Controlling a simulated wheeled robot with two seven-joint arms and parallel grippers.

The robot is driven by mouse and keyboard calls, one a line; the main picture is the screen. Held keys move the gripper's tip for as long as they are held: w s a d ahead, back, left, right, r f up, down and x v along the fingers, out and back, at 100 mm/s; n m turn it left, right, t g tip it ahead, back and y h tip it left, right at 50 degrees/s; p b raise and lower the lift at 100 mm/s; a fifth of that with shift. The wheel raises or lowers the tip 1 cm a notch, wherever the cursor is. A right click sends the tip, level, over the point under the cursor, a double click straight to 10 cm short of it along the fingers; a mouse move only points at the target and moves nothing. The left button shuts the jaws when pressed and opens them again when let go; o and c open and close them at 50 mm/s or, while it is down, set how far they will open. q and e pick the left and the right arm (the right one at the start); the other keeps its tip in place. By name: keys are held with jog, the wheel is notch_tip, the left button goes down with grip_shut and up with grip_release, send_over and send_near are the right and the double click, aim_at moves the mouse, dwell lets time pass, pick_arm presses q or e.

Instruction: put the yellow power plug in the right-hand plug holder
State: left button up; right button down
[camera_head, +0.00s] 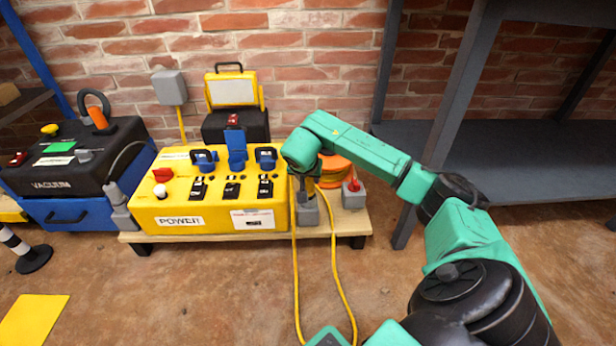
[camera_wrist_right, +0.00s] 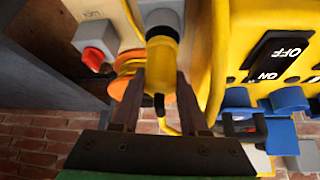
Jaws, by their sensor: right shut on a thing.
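My right gripper (camera_head: 306,188) points down at the right end of the yellow power box. In the right wrist view its fingers (camera_wrist_right: 161,80) are shut on the yellow power plug (camera_wrist_right: 163,56). The plug's far end meets or overlaps a grey block, the right-hand plug holder (camera_wrist_right: 161,10); I cannot tell how deep it sits. In the head view the holder (camera_head: 307,214) stands on the pallet under the gripper, and the arm hides most of the plug. My left gripper is not in view.
The yellow power box (camera_head: 205,219) with blue sockets and switches stands close left of the gripper. An orange cable reel (camera_head: 336,169) and a grey box with a red knob (camera_head: 354,194) are close right. Yellow cable (camera_head: 338,270) hangs to the floor. A grey shelf (camera_head: 500,165) stands further right.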

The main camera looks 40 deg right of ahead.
jog(key=shift+f, duration=0.15)
jog(key=shift+f, duration=0.35)
dwell(0.3)
grip_release()
jog(key=shift+r, duration=0.1)
